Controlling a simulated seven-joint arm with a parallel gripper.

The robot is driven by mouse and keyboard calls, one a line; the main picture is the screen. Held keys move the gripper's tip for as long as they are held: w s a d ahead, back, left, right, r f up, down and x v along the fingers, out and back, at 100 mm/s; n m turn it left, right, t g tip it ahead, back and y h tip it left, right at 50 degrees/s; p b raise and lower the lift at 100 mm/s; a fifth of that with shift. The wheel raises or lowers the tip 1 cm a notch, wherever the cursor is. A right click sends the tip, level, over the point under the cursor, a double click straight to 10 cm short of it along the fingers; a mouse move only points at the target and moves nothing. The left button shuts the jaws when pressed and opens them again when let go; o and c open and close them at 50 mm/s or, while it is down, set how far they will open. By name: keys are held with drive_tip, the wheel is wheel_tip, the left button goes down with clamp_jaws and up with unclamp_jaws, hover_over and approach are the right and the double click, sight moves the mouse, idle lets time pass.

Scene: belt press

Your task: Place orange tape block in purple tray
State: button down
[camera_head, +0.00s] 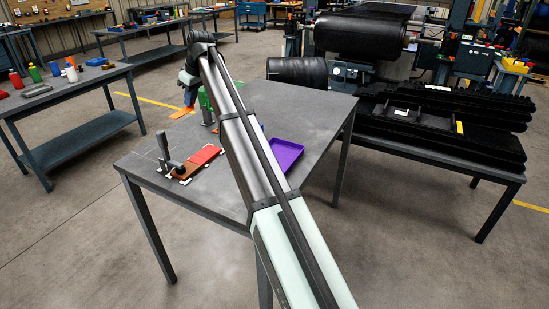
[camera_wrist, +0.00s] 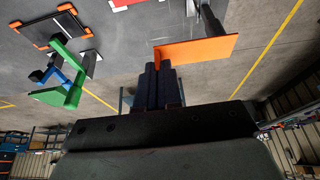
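The orange tape block (camera_wrist: 200,48) is a flat orange slab in the wrist view. My gripper (camera_wrist: 162,75) has its dark blue fingers close together at the slab's left end and appears shut on it. In the head view the orange block (camera_head: 180,113) shows just below my blue fingers (camera_head: 190,97), around the table's far left edge. The wrist view shows mostly floor behind the slab. The purple tray (camera_head: 288,152) lies on the grey table, right of my arm. Its left part is hidden by the arm, and its visible inside looks empty. The tray is not in the wrist view.
A red block (camera_head: 203,156) on a brown plate (camera_head: 184,173) lies left of my arm, beside a dark upright clamp (camera_head: 165,152). A green fixture (camera_head: 206,105) stands near my gripper, partly hidden. The table (camera_head: 310,110) is clear behind the tray.

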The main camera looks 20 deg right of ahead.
drive_tip(key=w+d+f+m, duration=0.1)
drive_tip(key=d, duration=0.8)
drive_tip(key=m+h, duration=0.2)
drive_tip(key=m, duration=0.2)
hover_over(283, 154)
drive_tip(key=s+d, duration=0.1)
wheel_tip(283, 154, down, 12)
drive_tip(key=shift+t, duration=0.4)
drive_tip(key=shift+s+f, duration=0.15)
drive_tip(key=shift+f, duration=2)
drive_tip(key=shift+s+f, duration=0.1)
drive_tip(key=shift+f, duration=2)
drive_tip(key=shift+f+n, duration=0.15)
drive_tip(key=shift+n, duration=0.15)
drive_tip(key=c, duration=1.3)
unclamp_jaws()
